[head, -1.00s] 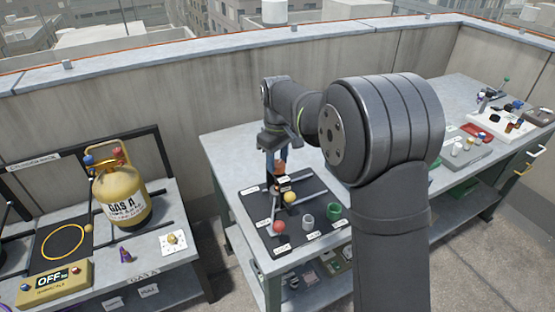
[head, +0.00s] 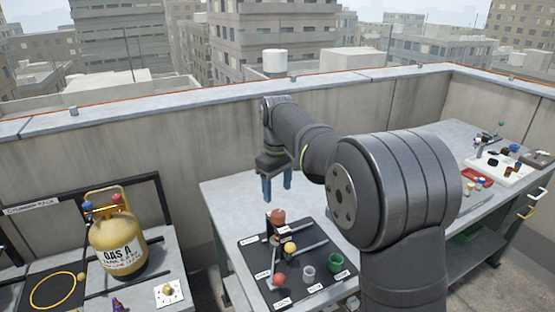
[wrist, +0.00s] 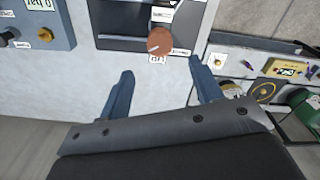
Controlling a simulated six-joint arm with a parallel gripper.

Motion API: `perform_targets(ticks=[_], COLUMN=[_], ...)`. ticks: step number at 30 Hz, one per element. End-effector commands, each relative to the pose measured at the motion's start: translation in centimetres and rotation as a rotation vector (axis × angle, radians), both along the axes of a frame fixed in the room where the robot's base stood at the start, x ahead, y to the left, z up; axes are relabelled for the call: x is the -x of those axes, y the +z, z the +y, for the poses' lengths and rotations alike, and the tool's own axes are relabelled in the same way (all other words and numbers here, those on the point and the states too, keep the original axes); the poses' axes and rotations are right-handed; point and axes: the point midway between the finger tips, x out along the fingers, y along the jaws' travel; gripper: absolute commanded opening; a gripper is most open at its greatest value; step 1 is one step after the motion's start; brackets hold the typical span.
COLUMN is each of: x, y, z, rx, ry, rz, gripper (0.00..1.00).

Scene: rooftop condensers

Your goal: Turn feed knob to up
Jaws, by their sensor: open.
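A round orange-brown knob (head: 277,216) stands at the back of a black panel (head: 318,284) on the workbench. It also shows in the wrist view (wrist: 159,41), with small white labels around it that are too small to read surely. I cannot tell which way the knob points. My gripper (head: 277,186) is above and behind the knob, apart from it, with its blue fingers pointing down. In the wrist view my gripper (wrist: 161,68) is open and empty, and the knob appears beyond the gap between the fingertips.
A yellow ball-topped part (head: 290,247), a red ball-topped part (head: 279,281), a grey cup (head: 308,272) and a green cup (head: 336,262) are on the panel. A gas cylinder (head: 118,242) stands on the left bench. Bench space behind the panel is clear.

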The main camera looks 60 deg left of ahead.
Motion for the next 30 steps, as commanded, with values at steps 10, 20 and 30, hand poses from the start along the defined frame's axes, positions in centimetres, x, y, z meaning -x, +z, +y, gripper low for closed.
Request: perform_targets(ticks=[10,20,30], x=[0.0,0.0,-0.4], y=[7.5,9.4,7.9], z=[0.0,0.0,-0.4], rx=[-0.002,0.001,0.023], ry=[0.0,0.0,-0.051], rz=[0.0,0.0,0.049], gripper=[0.59,0.59,0.58])
